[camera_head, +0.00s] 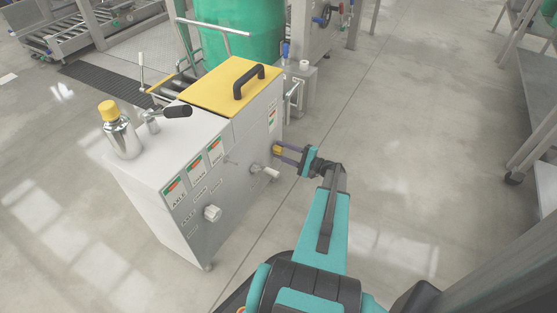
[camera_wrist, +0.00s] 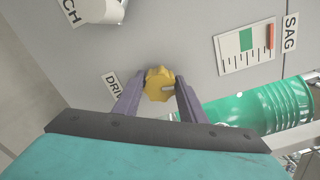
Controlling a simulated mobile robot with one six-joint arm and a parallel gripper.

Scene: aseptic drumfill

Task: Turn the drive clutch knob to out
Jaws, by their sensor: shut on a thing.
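The drive clutch knob (camera_wrist: 158,84) is a small yellow lobed knob with a pale pointer mark, on the grey cabinet face beside a partly covered label (camera_wrist: 113,86) reading "DRIV". It also shows in the head view as a yellow spot (camera_head: 278,149) at the right end of the cabinet. My gripper (camera_wrist: 160,88) has a finger on each side of the knob and is shut on it. In the head view my gripper (camera_head: 284,151) reaches the cabinet from the right. The pale mark points right in the wrist view. Any position markings for the knob are not visible.
The grey cabinet (camera_head: 225,171) carries a white knob (camera_head: 212,213), a protruding white handle (camera_head: 264,171) and a yellow lid (camera_head: 222,86) with black handle. In the wrist view, a "SAG" gauge (camera_wrist: 246,46) and green drum (camera_wrist: 245,108) lie right. Open floor (camera_head: 400,130) lies right.

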